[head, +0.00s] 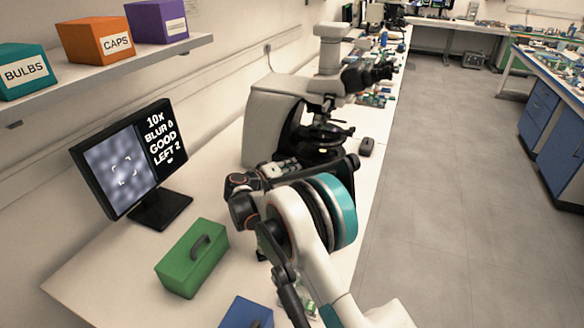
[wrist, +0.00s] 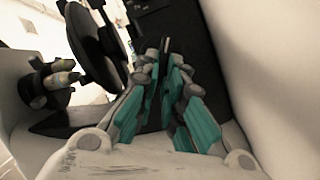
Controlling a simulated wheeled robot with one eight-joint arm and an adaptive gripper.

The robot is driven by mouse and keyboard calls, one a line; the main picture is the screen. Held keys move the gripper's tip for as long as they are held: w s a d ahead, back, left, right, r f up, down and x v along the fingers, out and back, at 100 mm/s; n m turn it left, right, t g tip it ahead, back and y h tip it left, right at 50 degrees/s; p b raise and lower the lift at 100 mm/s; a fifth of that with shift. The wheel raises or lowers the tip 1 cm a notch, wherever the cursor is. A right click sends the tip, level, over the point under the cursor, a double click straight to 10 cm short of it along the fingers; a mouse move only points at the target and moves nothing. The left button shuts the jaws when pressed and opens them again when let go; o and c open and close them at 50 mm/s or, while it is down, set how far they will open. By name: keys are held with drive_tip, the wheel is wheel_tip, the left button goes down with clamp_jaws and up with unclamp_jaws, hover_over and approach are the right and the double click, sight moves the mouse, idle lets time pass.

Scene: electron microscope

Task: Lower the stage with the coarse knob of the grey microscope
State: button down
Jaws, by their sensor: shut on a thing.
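The grey microscope (head: 275,115) stands on the bench, with its dark stage (head: 325,132) below the eyepieces. In the wrist view, my gripper (wrist: 164,48) has its teal-padded fingers closed together against the microscope's dark body. It is shut on the coarse knob, which is mostly hidden between the fingertips. In the head view my arm covers the gripper and the knob. The monitor (head: 125,160) shows a blotchy grey picture with brackets and the text "10x", "BLUR 0", "GOOD" and "LEFT 2".
A green box (head: 192,262) and a blue box (head: 246,314) stand at the front of the bench. A shelf (head: 110,75) with labelled boxes hangs above the monitor. The floor on the right is clear.

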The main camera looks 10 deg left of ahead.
drive_tip(key=shift+a+f+n+t+h, duration=0.2)
drive_tip(key=shift+f+n+t+h, duration=0.1)
drive_tip(key=shift+n, duration=0.5)
drive_tip(key=c, duration=1.7)
unclamp_jaws()
wheel_tip(320, 180, up, 10)
